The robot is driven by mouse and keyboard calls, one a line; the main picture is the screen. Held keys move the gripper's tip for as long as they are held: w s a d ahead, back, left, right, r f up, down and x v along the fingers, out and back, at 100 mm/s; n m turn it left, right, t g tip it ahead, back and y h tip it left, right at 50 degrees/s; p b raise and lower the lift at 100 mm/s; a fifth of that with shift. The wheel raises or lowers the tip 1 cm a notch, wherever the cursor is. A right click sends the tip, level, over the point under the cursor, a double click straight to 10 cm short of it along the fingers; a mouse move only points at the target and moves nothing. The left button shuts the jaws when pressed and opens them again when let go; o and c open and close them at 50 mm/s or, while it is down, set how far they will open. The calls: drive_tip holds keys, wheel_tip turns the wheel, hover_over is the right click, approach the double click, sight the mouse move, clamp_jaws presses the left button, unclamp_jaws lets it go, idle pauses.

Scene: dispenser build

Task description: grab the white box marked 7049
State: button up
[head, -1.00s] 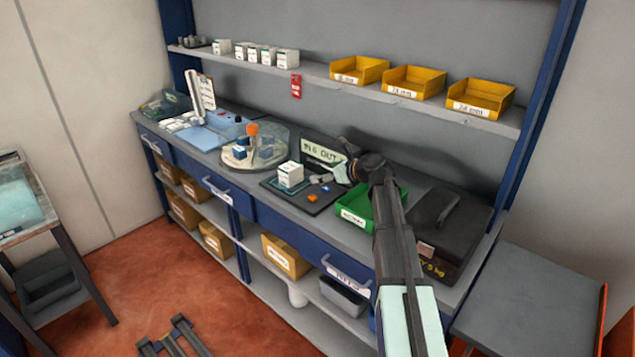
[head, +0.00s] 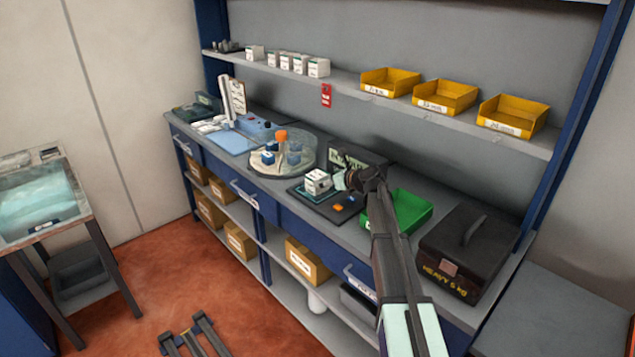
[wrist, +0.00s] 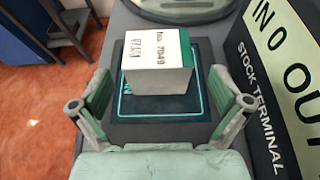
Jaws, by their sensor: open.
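The white box marked 7049 (wrist: 158,62) stands on a dark pad with a teal outline (wrist: 205,108) in the wrist view. It has a green strip at one end and black print on its top. It also shows in the head view (head: 318,181) on the bench. My gripper (wrist: 160,110) is open, with one finger on each side of the near part of the pad. The box lies just ahead of the fingertips, and I see no finger touching it. In the head view my gripper (head: 345,181) is right of the box, partly hidden by my wrist.
A stock terminal (wrist: 275,80) stands close on the right in the wrist view. In the head view, a clear-domed round tray (head: 308,150) is left of the box. A green bin (head: 412,210) and a dark heavy case (head: 468,250) are to the right.

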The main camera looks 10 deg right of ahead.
sight(317, 178)
drive_tip(key=p+x, duration=0.2)
drive_tip(key=x, duration=0.3)
drive_tip(key=shift+a, duration=0.2)
drive_tip(key=c, duration=1.4)
